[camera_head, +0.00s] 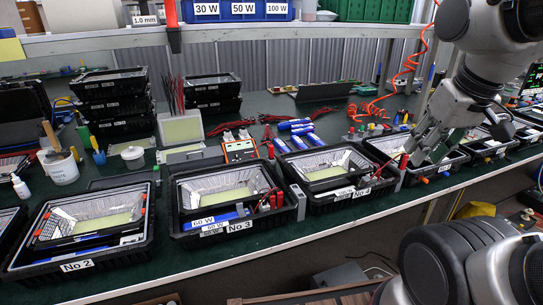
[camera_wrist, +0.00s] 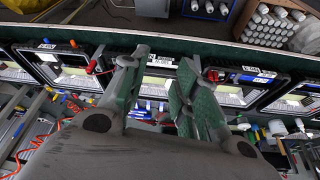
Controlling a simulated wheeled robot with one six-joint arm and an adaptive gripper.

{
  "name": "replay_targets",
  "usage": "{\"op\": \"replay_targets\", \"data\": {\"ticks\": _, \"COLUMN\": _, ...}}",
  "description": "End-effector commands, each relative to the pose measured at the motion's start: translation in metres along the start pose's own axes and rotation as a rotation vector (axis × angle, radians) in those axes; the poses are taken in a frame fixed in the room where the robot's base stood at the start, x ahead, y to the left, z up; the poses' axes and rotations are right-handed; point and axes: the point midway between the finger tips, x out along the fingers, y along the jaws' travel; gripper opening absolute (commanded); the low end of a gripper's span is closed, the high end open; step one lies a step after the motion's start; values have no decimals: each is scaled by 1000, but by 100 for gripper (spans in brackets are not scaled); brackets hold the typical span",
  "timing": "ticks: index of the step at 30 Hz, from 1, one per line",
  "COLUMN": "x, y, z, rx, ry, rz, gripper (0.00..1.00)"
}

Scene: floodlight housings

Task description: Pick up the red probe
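My gripper (camera_head: 414,150) hangs over the row of housings, near the right end of housing No 4. In the wrist view my gripper (camera_wrist: 157,72) is open, with a clear gap between its green-faced fingers and nothing held. Which of these matches the head view's probe is unclear.
Black housings No 2 (camera_head: 78,265), No 3 (camera_head: 175,222) and No 4 (camera_head: 318,205) line the bench front. Red and black pieces (camera_head: 272,201) stand at No 3's right corner. A shelf (camera_head: 200,33) spans above.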

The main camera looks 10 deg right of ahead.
Motion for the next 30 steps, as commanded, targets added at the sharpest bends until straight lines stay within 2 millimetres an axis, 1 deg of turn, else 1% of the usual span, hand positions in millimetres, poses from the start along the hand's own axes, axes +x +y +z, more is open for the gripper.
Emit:
{"op": "replay_targets", "data": {"ticks": 2, "x": 0, "y": 0, "z": 0, "rx": 0, "ry": 0, "rz": 0, "gripper": 30}}
{"op": "replay_targets", "data": {"ticks": 4, "x": 0, "y": 0, "z": 0, "rx": 0, "ry": 0, "rz": 0, "gripper": 39}}
{"op": "replay_targets", "data": {"ticks": 5, "x": 0, "y": 0, "z": -2, "rx": -1, "ry": -1, "rz": 0, "gripper": 40}}
{"op": "replay_targets", "data": {"ticks": 8, "x": 0, "y": -2, "z": -18, "rx": -7, "ry": -4, "rz": -2, "gripper": 40}}
{"op": "replay_targets", "data": {"ticks": 11, "x": 4, "y": -7, "z": -56, "rx": -20, "ry": -6, "rz": -5, "gripper": 40}}
{"op": "replay_targets", "data": {"ticks": 12, "x": 7, "y": -10, "z": -77, "rx": -27, "ry": -6, "rz": -8, "gripper": 40}}
{"op": "replay_targets", "data": {"ticks": 14, "x": 15, "y": -17, "z": -112, "rx": -38, "ry": -7, "rz": -11, "gripper": 40}}
{"op": "replay_targets", "data": {"ticks": 15, "x": 23, "y": -23, "z": -136, "rx": -46, "ry": -5, "rz": -14, "gripper": 40}}
{"op": "replay_targets", "data": {"ticks": 17, "x": 37, "y": -32, "z": -170, "rx": -59, "ry": -3, "rz": -17, "gripper": 40}}
{"op": "replay_targets", "data": {"ticks": 18, "x": 48, "y": -39, "z": -193, "rx": -68, "ry": -2, "rz": -19, "gripper": 40}}
{"op": "replay_targets", "data": {"ticks": 20, "x": 68, "y": -51, "z": -226, "rx": -79, "ry": -1, "rz": -23, "gripper": 40}}
{"op": "replay_targets", "data": {"ticks": 21, "x": 83, "y": -60, "z": -246, "rx": -88, "ry": 0, "rz": -27, "gripper": 40}}
{"op": "replay_targets", "data": {"ticks": 23, "x": 108, "y": -75, "z": -276, "rx": -100, "ry": 2, "rz": -31, "gripper": 40}}
{"op": "replay_targets", "data": {"ticks": 24, "x": 127, "y": -86, "z": -294, "rx": -109, "ry": 3, "rz": -35, "gripper": 40}}
{"op": "replay_targets", "data": {"ticks": 26, "x": 157, "y": -102, "z": -319, "rx": -121, "ry": 5, "rz": -40, "gripper": 40}}
{"op": "replay_targets", "data": {"ticks": 27, "x": 178, "y": -114, "z": -334, "rx": -130, "ry": 6, "rz": -44, "gripper": 40}}
{"op": "replay_targets", "data": {"ticks": 29, "x": 212, "y": -132, "z": -354, "rx": -144, "ry": 7, "rz": -49, "gripper": 40}}
{"op": "replay_targets", "data": {"ticks": 30, "x": 235, "y": -145, "z": -365, "rx": -153, "ry": 8, "rz": -53, "gripper": 40}}
